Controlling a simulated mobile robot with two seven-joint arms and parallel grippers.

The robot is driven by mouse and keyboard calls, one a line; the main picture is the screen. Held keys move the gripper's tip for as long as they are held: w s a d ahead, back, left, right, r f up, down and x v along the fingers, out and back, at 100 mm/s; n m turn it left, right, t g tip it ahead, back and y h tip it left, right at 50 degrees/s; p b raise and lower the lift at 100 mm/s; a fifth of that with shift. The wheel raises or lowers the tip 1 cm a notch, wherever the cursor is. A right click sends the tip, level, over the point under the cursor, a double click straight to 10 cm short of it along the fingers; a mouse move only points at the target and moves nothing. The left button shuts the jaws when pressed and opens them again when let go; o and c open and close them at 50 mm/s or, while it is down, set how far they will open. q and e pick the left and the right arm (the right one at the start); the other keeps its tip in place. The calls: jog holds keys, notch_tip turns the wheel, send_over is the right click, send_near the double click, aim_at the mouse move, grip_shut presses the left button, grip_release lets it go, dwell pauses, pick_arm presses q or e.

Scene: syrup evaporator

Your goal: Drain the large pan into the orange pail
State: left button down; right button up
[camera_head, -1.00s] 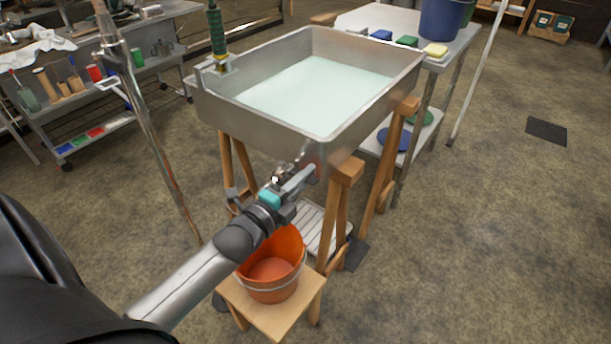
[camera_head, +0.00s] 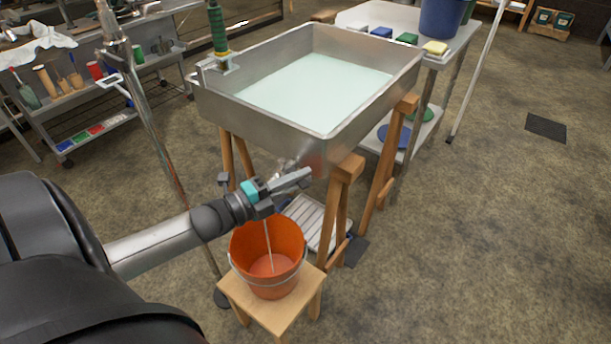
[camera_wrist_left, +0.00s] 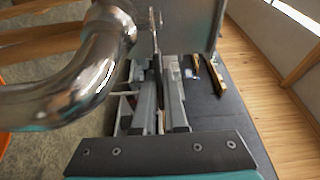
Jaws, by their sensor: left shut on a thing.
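The large metal pan (camera_head: 375,108) stands on wooden trestles and holds pale, greenish-white liquid (camera_head: 315,90). The orange pail (camera_head: 272,288) sits upright on a small wooden stool below its near corner. A thin stream (camera_head: 268,243) falls into the pail. My left gripper (camera_head: 290,181) is at the pan's lower near corner, above the pail. In the left wrist view, its fingers (camera_wrist_left: 158,100) are shut on a thin valve handle (camera_wrist_left: 156,50), beside a curved chrome spout (camera_wrist_left: 70,88). The gripper hides most of the valve in the head view. My right gripper is out of view.
The wooden stool (camera_head: 270,312) is close to a trestle leg (camera_head: 338,215). A metal pole (camera_head: 160,150) stands left of the pan. A side table (camera_head: 445,62) with sponges and a blue bucket (camera_head: 440,18) stands behind. The floor at right is mostly clear.

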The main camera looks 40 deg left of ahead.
pick_arm(q)
jog(key=shift+s+m+g+h, duration=0.3)
jog(key=shift+m+h, duration=0.2)
jog(key=shift+h, duration=0.1)
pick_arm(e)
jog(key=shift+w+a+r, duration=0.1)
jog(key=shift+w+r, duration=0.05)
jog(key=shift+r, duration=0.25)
pick_arm(q)
jog(key=c, duration=1)
grip_release()
jog(key=shift+w, duration=0.1)
jog(key=shift+o, duration=0.2)
jog(key=shift+a, duration=0.1)
jog(key=shift+s, duration=0.2)
jog(key=p+v, duration=0.4)
jog(key=v, duration=1.1)
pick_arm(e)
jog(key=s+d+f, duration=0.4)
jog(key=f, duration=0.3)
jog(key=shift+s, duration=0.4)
